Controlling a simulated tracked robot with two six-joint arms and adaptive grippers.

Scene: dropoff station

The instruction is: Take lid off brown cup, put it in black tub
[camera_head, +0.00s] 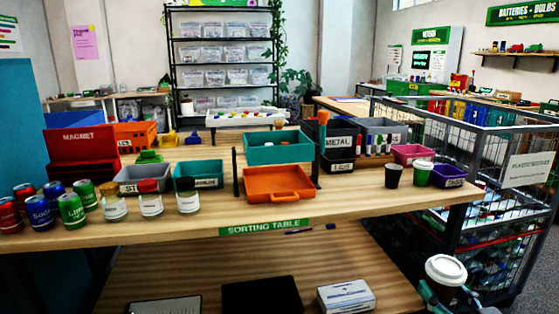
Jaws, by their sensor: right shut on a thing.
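The brown cup (446,294) is at the bottom right, very dark, with a white lid (446,269) on top. It looks upright. My right gripper (448,301) is shut on the cup, with teal finger parts on both sides; the cup's lower part is cut off by the picture edge. My left gripper is not in view.
On the sorting table (330,208) stand an orange tray (278,196), a dark cup (393,176), a green cup with a white lid (423,174), a purple tub (448,181), jars and cans. A wire cage (515,185) stands right. A white box (346,296) lies on the lower shelf.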

